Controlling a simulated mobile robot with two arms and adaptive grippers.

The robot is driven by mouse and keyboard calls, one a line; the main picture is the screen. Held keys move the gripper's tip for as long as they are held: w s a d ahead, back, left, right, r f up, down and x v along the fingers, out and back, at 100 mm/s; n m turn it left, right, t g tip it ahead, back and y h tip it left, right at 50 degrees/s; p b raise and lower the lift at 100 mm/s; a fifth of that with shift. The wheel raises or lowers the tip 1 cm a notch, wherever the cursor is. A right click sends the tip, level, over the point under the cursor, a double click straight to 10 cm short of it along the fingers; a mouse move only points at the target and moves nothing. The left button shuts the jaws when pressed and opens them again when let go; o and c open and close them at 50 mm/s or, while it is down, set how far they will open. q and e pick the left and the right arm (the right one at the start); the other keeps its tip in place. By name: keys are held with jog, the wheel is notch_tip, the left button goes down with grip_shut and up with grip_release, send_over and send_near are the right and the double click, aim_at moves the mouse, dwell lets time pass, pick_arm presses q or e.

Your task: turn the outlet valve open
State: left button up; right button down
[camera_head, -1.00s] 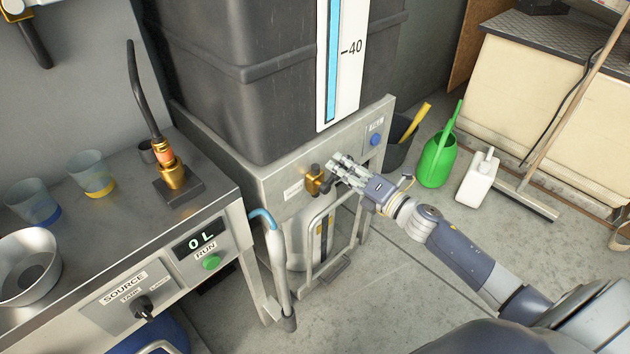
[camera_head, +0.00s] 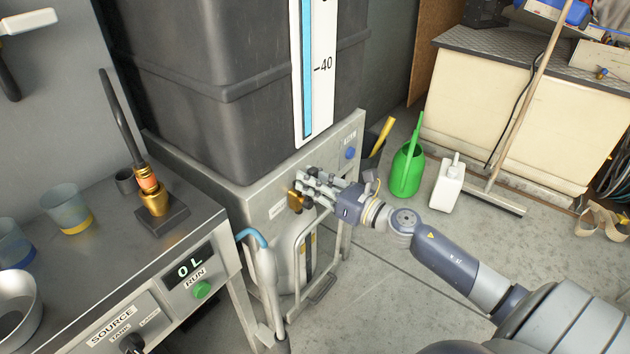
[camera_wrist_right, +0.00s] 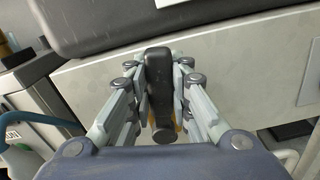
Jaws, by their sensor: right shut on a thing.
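The brass outlet valve (camera_head: 294,201) sits on the front of the metal stand (camera_head: 250,205) below the dark tank. My right gripper (camera_head: 308,182) is at the valve, coming from the right. In the right wrist view the fingers of my right gripper (camera_wrist_right: 160,95) are shut on the valve's dark handle (camera_wrist_right: 158,75), one on each side. A bit of the brass body shows below the handle there; the rest is hidden by the gripper. My left gripper is in neither view.
A dark tank (camera_head: 235,85) with a level gauge (camera_head: 312,70) stands above. A counter (camera_head: 110,235) with cups and a control panel is at the left. A green watering can (camera_head: 407,170) and white jug (camera_head: 447,183) stand on the floor at right. A grey tubular frame (camera_head: 298,262) stands below the valve.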

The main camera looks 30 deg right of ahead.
jog(key=shift+s+a+n, duration=0.15)
jog(key=shift+a+n, duration=0.3)
jog(key=shift+n, duration=0.35)
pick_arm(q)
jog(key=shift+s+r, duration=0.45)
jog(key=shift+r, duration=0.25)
pick_arm(e)
jog(key=shift+a+n, duration=0.15)
jog(key=shift+n, duration=0.25)
jog(key=shift+s, duration=0.1)
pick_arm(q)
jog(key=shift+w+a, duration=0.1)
pick_arm(e)
jog(key=c, duration=1.4)
grip_release()
jog(key=shift+c, duration=0.2)
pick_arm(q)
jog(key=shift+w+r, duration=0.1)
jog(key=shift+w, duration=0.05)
pick_arm(e)
jog(key=v, duration=1.2)
